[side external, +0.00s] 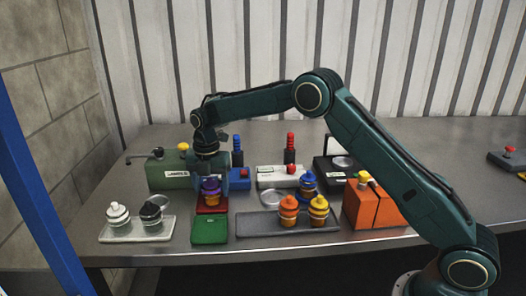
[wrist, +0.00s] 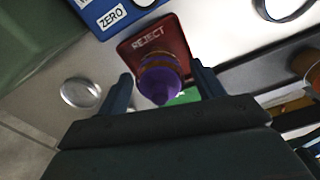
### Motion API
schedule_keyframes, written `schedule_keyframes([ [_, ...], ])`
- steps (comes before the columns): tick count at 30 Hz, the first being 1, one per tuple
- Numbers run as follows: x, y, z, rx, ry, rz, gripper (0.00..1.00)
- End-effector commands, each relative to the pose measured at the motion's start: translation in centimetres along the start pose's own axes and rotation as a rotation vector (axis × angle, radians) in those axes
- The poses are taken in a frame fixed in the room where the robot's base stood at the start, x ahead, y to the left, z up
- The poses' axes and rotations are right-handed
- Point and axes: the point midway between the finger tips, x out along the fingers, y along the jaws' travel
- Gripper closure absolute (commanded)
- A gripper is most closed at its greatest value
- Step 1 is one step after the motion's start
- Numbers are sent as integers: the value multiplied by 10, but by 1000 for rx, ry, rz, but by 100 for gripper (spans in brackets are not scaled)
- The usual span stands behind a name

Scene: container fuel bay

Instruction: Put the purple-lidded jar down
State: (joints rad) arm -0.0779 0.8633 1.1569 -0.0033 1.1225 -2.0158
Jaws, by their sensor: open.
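The purple-lidded jar (side external: 211,188) stands upright on the red pad, directly beneath my gripper (side external: 208,178). The fingers are apart, with a gap on both sides of the lid. The red pad (side external: 212,209) is marked REJECT in the wrist view (wrist: 148,45).
A green pad (side external: 209,231) lies in front of the red one. A pale tray (side external: 147,232) holds white and black-lidded jars at left. A green box (side external: 168,174) and blue box (side external: 240,179) stand behind.

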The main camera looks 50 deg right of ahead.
Motion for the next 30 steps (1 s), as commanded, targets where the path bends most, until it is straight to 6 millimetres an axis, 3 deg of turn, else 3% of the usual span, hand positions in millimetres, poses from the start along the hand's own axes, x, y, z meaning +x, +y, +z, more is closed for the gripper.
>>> schedule_keyframes([
  [8,-21,1,0,0,-1,3,33],
  [21,-90,1,0,0,-2,4,33],
  [30,-119,0,0,1,0,1,33],
])
